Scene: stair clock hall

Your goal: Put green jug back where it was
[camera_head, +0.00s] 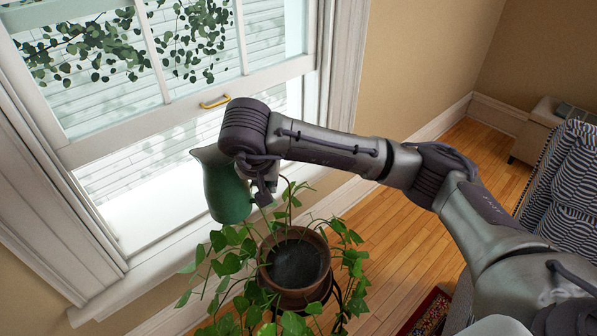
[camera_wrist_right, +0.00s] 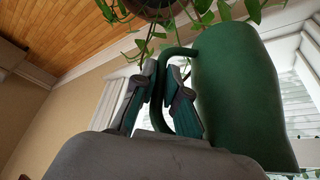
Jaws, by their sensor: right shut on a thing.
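The green jug (camera_head: 226,187) is held in the air near the window, just above and to the left of a potted plant in the head view. It looks tilted there. My right gripper (camera_head: 266,192) is shut on the jug's handle. In the right wrist view the jug (camera_wrist_right: 235,90) fills the right side, and the fingers of my right gripper (camera_wrist_right: 165,95) close around its handle. My arm hides part of the jug in the head view. My left gripper is not in view.
A potted plant (camera_head: 294,268) with trailing leaves stands below the jug. The white window sill (camera_head: 150,262) beside it shows bare where visible. The window has a brass handle (camera_head: 215,101). A striped armchair (camera_head: 565,185) and a small cabinet (camera_head: 533,130) stand at the right.

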